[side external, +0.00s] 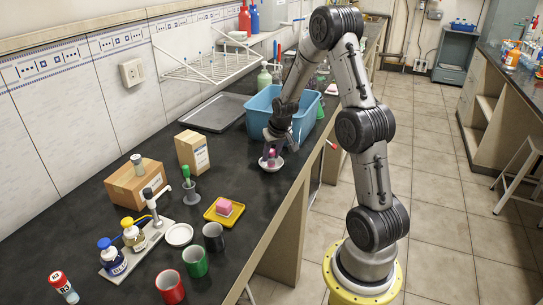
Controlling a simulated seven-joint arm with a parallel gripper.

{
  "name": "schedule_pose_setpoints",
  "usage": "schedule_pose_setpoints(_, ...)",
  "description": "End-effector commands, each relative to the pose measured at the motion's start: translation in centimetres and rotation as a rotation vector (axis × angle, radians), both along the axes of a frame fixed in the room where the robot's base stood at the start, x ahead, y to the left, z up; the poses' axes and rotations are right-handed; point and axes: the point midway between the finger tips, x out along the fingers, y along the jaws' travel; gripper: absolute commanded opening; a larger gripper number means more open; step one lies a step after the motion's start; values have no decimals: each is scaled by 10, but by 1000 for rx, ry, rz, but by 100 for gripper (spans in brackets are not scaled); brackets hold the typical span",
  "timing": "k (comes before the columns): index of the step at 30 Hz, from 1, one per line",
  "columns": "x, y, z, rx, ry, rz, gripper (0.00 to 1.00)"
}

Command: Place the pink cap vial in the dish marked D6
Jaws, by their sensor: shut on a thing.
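My gripper (272,154) points down near the right edge of the bench, in front of the blue tub. It is shut on the pink cap vial (271,155), which shows as a small pink shape between the fingers. A small white dish (275,168) lies directly below. The vial is in or just above this dish; I cannot tell whether it touches. A second white dish (179,235) lies empty nearer the front. No D6 mark is readable on either dish.
A blue tub (259,107) stands behind my gripper. A yellow tray (211,216) with a pink block, cardboard boxes (135,184), several mugs (195,262), a bottle stand (117,267) and a red-capped bottle (63,287) occupy the front. Bare bench lies left of the gripper.

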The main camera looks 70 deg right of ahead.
Motion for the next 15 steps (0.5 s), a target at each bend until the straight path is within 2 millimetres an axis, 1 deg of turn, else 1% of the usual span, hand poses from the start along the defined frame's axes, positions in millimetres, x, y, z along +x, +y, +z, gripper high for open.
schedule_pose_setpoints(2,0,0,-6,1,1,0,0)
schedule_pose_setpoints(10,0,0,-6,-1,-1,0,0)
schedule_pose_setpoints(14,0,0,-10,0,0,0,0)
schedule_pose_setpoints(15,0,0,-9,-1,-1,0,43)
